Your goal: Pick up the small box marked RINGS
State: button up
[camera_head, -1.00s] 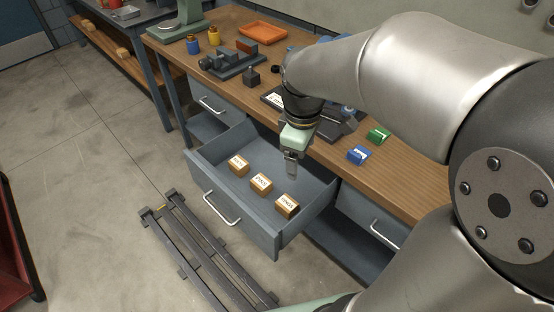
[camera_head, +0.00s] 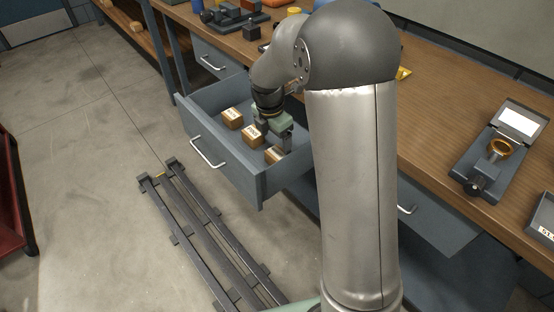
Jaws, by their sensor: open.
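The lettering is too small to read for sure, so I cannot tell which is marked RINGS. My gripper (camera_head: 275,138) is open and points down into the drawer, close to the middle and right boxes. It is beside them and holds nothing. Whether a finger touches a box I cannot tell.
The wooden workbench (camera_head: 440,160) runs behind the drawer. On it at right stands a device with a brass ring (camera_head: 500,149) and an open lid. A dark rail frame (camera_head: 205,235) lies on the floor before the drawer.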

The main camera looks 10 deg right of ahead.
aim_at(277, 153)
jog(key=f, duration=0.5)
jog(key=f+b, duration=0.1)
jog(key=f, duration=0.1)
jog(key=shift+w+d+f, duration=0.2)
jog(key=shift+d+f, duration=0.1)
jog(key=shift+d, duration=0.05)
jog(key=c, duration=1.2)
